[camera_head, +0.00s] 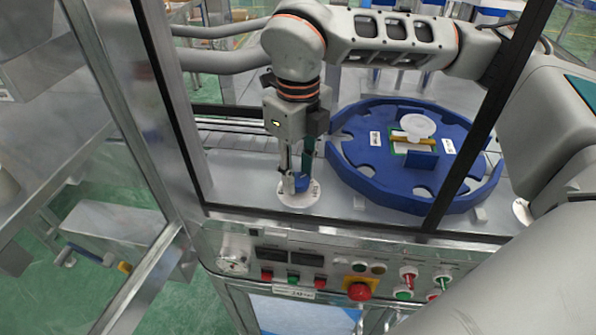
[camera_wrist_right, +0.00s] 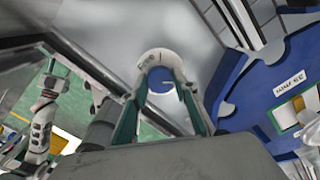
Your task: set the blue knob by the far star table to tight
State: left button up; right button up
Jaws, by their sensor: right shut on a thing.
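A blue knob (camera_head: 302,182) sits on a white round dial plate (camera_head: 299,198) on the metal deck, left of the blue star table (camera_head: 350,172). My right gripper (camera_head: 296,180) points down and is shut on this knob. In the right wrist view, the blue knob (camera_wrist_right: 161,80) shows between the green-sided fingers, with the white dial plate (camera_wrist_right: 160,58) behind it. The dial marks are too small to read, so the knob's setting cannot be told. My left gripper is not in view.
The star table carries labels, a white round piece (camera_head: 418,126) and a small blue block (camera_head: 422,160). Metal frame posts and a clear panel stand close around the arm. A control panel with a red button (camera_head: 359,291) lies in front. Another white disc (camera_head: 522,211) shows at right.

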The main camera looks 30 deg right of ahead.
aim_at(298, 178)
dwell(0.3)
jog(key=o, duration=1.1)
notch_tip(298, 178, up, 12)
dwell(0.5)
